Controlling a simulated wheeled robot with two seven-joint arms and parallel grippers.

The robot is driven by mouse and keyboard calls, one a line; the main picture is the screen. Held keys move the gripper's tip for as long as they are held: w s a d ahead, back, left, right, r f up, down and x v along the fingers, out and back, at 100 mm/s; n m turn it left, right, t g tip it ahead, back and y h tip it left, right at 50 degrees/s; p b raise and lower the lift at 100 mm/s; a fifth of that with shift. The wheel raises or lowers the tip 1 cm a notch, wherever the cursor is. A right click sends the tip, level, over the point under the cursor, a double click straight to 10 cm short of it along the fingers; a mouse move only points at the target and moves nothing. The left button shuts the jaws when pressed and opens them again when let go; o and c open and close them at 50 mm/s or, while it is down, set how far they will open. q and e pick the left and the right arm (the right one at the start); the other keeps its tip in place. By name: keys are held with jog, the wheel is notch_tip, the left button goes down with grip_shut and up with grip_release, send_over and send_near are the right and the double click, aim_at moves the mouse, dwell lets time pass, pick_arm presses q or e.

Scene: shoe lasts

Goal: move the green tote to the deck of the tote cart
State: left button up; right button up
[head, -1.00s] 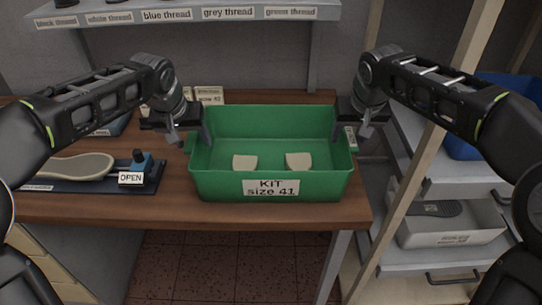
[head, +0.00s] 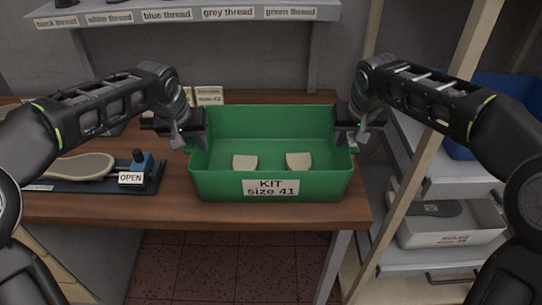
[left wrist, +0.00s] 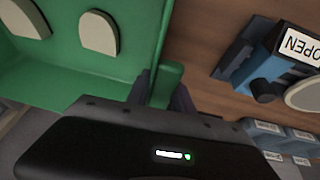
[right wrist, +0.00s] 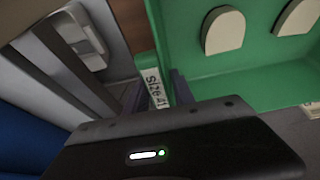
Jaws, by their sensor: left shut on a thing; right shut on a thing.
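The green tote (head: 271,186), labelled KIT size 41, sits on the wooden bench near its right end. Two pale pieces (head: 243,162) lie inside it. My left gripper (head: 194,142) is shut on the tote's left side handle, and this handle shows between the fingers in the left wrist view (left wrist: 166,82). My right gripper (head: 347,140) is shut on the right side handle; the tote's green wall and a size 41 label show beside it in the right wrist view (right wrist: 172,40). The fingertips are partly hidden. I cannot identify the tote cart in these frames.
A blue fixture with an OPEN sign (head: 131,178) and a pale sole (head: 85,167) lie left of the tote. A thread shelf (head: 190,16) is above the bench. A rack with a light post (head: 420,165), a grey bin (head: 450,230) and a blue bin stands at right.

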grip_shut()
jog(key=shift+r, duration=0.1)
dwell(0.8)
